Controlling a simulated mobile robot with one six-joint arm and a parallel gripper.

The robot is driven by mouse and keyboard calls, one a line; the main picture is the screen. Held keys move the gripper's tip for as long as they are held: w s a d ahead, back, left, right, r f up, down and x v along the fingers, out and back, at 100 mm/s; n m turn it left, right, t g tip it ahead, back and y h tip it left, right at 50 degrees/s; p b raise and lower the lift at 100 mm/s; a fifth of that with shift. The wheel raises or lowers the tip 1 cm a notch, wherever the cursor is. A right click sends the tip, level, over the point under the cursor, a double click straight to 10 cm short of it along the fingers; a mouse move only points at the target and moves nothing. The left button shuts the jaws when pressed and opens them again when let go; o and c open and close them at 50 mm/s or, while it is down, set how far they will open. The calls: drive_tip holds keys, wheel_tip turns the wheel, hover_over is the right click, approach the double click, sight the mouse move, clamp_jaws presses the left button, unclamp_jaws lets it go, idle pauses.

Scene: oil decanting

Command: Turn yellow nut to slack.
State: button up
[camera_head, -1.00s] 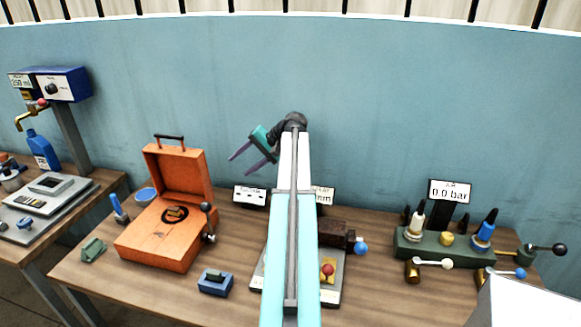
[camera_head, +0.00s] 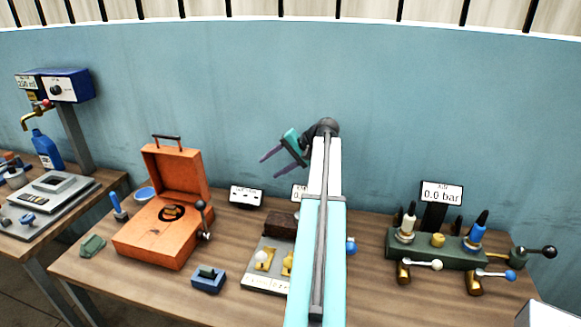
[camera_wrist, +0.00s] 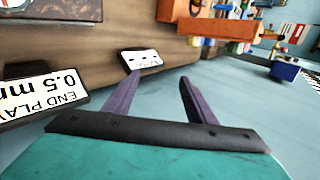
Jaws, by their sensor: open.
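A small yellow nut-like piece (camera_head: 438,240) sits on top of the green block (camera_head: 420,252) at the right of the table, between a white-banded and a blue-banded fitting. I take it for the yellow nut, but its shape is too small to be sure. My gripper (camera_head: 270,167) is open and empty, raised in front of the blue wall, well to the left of the green block and above it. In the wrist view my gripper's two purple fingers (camera_wrist: 160,78) are spread with nothing between them. The yellow nut does not show in the wrist view.
A gauge (camera_head: 441,193) reading 0.0 bar stands behind the green block, and valve levers (camera_head: 510,275) stick out in front. An open orange case (camera_head: 160,232) stands left. My arm hides part of a grey plate (camera_head: 262,284). An end-play sign (camera_wrist: 50,92) reads 0.5 mm.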

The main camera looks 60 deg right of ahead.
drive_tip(key=shift+s+d, duration=0.4)
drive_tip(key=shift+s, duration=0.3)
